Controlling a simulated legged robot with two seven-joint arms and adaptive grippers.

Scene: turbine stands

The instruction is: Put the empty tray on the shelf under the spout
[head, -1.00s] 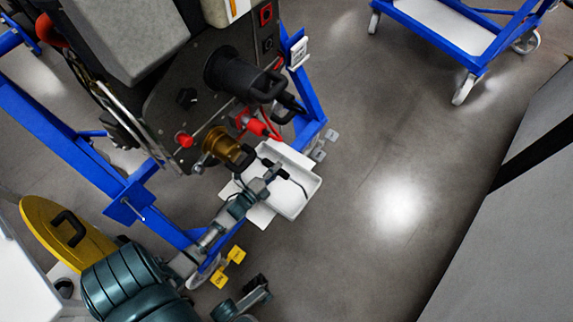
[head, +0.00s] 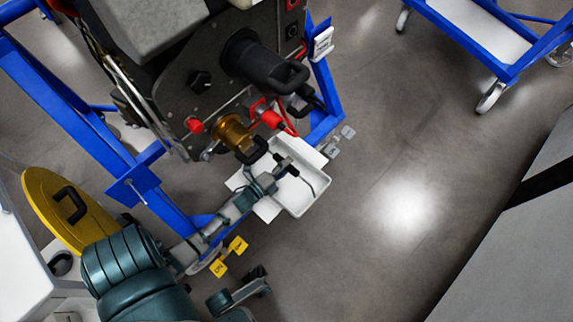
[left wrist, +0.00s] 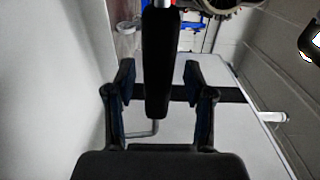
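The white tray (head: 314,196) is at the centre of the head view, below the brass spout (head: 233,132) and offset to its right. It holds no visible contents. A flat white shelf (head: 266,210) shows beside and partly under it; I cannot tell whether they touch. My left gripper (head: 284,168) is over the tray's near-left side. In the left wrist view its fingers (left wrist: 161,108) are apart, with a black bar (left wrist: 157,65) between them and a pale surface beyond. A small jointed part at the bottom may be my right gripper (head: 245,290); its fingers are unclear.
The turbine on its blue stand (head: 70,125) fills the upper left, with a black handle (head: 290,75) and red fittings close above the tray. A yellow disc (head: 55,205) is at left. A blue cart (head: 480,35) stands upper right.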

